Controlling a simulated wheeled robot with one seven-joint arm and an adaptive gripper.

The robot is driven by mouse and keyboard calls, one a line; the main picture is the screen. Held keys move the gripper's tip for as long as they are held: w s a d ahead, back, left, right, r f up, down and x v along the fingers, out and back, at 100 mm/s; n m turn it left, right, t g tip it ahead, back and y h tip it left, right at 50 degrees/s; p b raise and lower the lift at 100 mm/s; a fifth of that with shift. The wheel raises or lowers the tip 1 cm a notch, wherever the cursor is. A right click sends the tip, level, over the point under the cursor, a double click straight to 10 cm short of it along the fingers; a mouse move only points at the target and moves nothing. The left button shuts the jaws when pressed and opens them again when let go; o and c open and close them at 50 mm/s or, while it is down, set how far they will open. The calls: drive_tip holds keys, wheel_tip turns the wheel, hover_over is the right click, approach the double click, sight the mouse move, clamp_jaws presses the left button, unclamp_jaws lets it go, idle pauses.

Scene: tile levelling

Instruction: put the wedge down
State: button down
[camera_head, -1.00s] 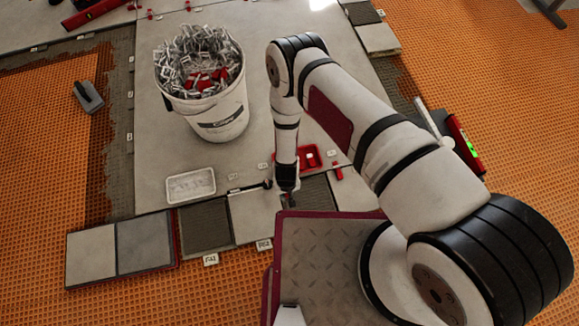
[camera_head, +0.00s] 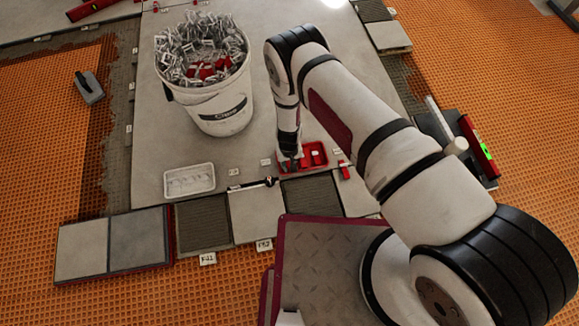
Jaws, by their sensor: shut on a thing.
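My gripper (camera_head: 289,164) points down at the left part of a small red tray (camera_head: 323,160) on the pale tiled floor. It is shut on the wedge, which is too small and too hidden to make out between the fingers. I cannot tell whether the wedge touches the tray. Pale and red bits show inside the tray to the right of my gripper. A separate small red piece (camera_head: 344,171) lies on the floor just right of the tray.
A white bucket (camera_head: 222,112) full of clips stands left of my arm. A white shallow tray (camera_head: 188,181) and a dark tool (camera_head: 256,183) lie at front left. Loose tiles (camera_head: 112,242) lie at lower left. A red level (camera_head: 478,146) lies at right.

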drive_tip(key=shift+s+d+f, duration=0.15)
drive_tip(key=shift+f, duration=0.55)
drive_tip(key=shift+f+b, duration=0.5)
drive_tip(key=shift+b, duration=0.15)
drive_tip(key=c, duration=1.6)
unclamp_jaws()
drive_tip(key=shift+o, duration=0.4)
drive_tip(key=shift+f, duration=0.15)
